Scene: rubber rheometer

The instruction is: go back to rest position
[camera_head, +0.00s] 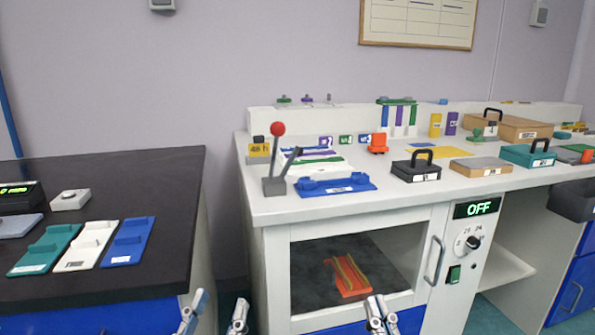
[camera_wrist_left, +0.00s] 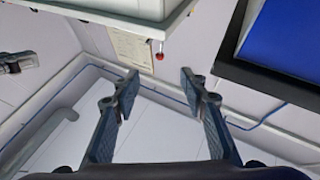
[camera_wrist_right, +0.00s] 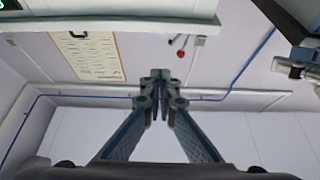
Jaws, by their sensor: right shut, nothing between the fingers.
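My left gripper (camera_head: 220,300) is low in the head view, in front of the gap between the dark bench and the white bench. Its fingers are apart with nothing between them, as the left wrist view (camera_wrist_left: 160,82) also shows. My right gripper (camera_head: 375,302) is at the bottom edge, in front of the white bench's lower cabinet. Its fingers are together and empty in the right wrist view (camera_wrist_right: 160,78). Neither gripper visibly touches anything.
A black-topped bench (camera_head: 150,180) with coloured trays is on the left. The white bench (camera_head: 300,212) carries a red-knobbed lever (camera_head: 277,150), a blue tray (camera_head: 335,186) and several boxes. Its windowed oven (camera_head: 420,230) holds an orange rack (camera_head: 350,279); the display reads OFF.

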